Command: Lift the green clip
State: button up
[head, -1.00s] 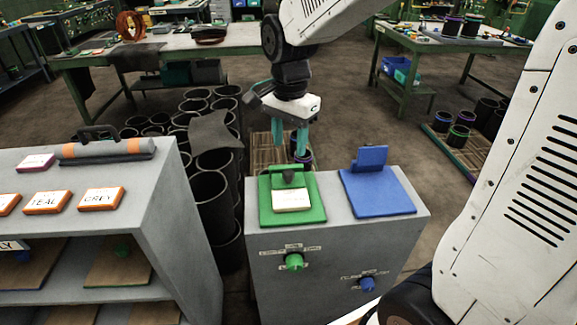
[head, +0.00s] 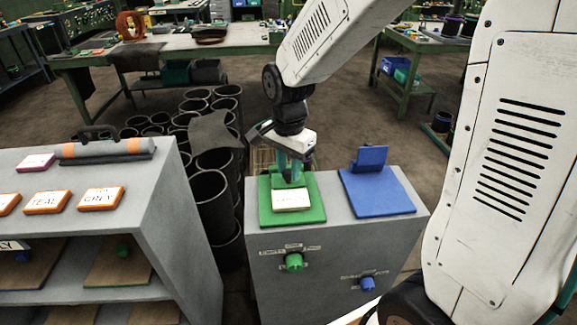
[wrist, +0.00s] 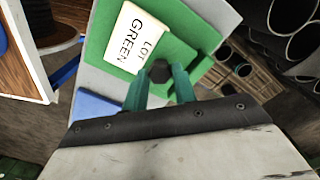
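The green clip (head: 309,205) is a green plate with a raised back part on top of a grey cabinet. A pale card (head: 291,199) lies on it; in the wrist view the card (wrist: 139,37) reads "LOT GREEN". A dark knob (wrist: 160,71) stands at the clip's raised part. My gripper (head: 291,180) points down at the back of the clip. In the wrist view its teal fingers (wrist: 161,82) stand on both sides of the knob. I cannot tell whether they press on it. The clip (wrist: 189,40) rests on the cabinet top.
A blue clip (head: 378,195) sits to the right on the same grey cabinet (head: 333,206). Green and blue dials are on its front. A grey shelf (head: 165,195) with labelled blocks stands at the left. Black tubes (head: 210,190) stand behind, between them.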

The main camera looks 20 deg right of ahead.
aim_at(288, 169)
jog(key=c, duration=0.4)
jog(key=shift+w, duration=0.1)
jog(key=g, duration=0.1)
jog(key=w+g, duration=0.1)
jog(key=shift+d+r+g+y, duration=0.2)
jog(key=shift+r+g+y, duration=0.1)
jog(key=shift+r+y, duration=0.1)
jog(key=g, duration=0.1)
jog(key=w+g, duration=0.1)
jog(key=g+y, duration=0.1)
jog(key=shift+w+d+r, duration=0.2)
jog(key=shift+w+d, duration=0.05)
jog(key=shift+w, duration=0.1)
jog(key=w+g, duration=0.1)
jog(key=g, duration=0.1)
jog(key=w+g+y, duration=0.1)
jog(key=g, duration=0.1)
jog(key=shift+d, duration=0.35)
jog(key=shift+w+d+f+g+y, duration=0.15)
jog(key=shift+w+g+y, duration=0.2)
jog(key=shift+g, duration=0.55)
jog(key=shift+w+d+f+g+y, duration=0.1)
jog(key=shift+w+g+y, duration=0.25)
jog(key=shift+g, duration=0.55)
